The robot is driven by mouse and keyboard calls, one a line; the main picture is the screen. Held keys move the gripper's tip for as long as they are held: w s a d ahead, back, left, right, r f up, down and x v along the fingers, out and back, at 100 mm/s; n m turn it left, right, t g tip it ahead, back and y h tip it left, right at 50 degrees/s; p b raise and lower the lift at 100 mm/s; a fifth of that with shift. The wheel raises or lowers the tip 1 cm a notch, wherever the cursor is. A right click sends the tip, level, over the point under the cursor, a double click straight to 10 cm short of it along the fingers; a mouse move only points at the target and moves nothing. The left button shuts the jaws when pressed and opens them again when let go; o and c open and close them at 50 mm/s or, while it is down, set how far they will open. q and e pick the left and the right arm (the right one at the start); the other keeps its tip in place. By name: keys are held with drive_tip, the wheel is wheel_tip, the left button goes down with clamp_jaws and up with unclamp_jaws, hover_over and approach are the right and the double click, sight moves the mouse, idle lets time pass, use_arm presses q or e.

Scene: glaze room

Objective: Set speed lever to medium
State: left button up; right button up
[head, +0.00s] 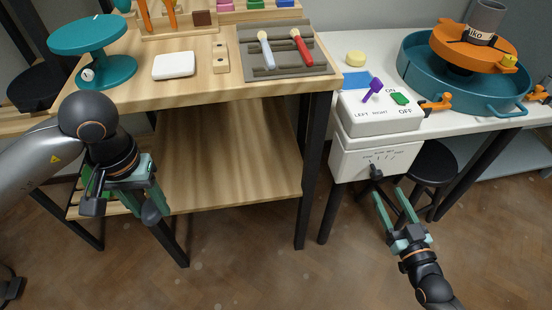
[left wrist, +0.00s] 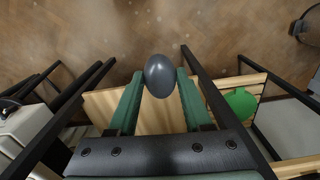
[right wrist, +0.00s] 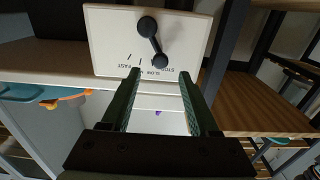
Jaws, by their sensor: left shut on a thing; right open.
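The speed lever (head: 375,171) is a short black lever with a rounded knob on the front panel of the white control box (head: 350,162). In the right wrist view, the lever (right wrist: 153,40) appears with marks including STOP, SLOW and FAST; one end lies near SLOW, but its exact setting is unclear. My right gripper (head: 394,200) is open and empty, just below and in front of the lever, apart from it. My left gripper (head: 148,203) is shut on a dark grey egg-shaped thing (left wrist: 159,75), away to the left beside the wooden table.
The box top carries a purple lever (head: 373,89) and a green ON/OFF switch (head: 400,99). A teal wheel basin (head: 420,75) stands behind right. A black stool (head: 432,165) stands right of the box. The wooden table (head: 240,90) with tools is left; floor in front is clear.

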sight(378, 178)
use_arm(q)
drive_tip(key=shift+f+b, duration=0.8)
drive_tip(key=shift+f, duration=0.15)
use_arm(e)
drive_tip(key=w, duration=0.7)
drive_tip(key=shift+w+a, duration=0.25)
drive_tip(key=shift+a, duration=0.15)
clamp_jaws()
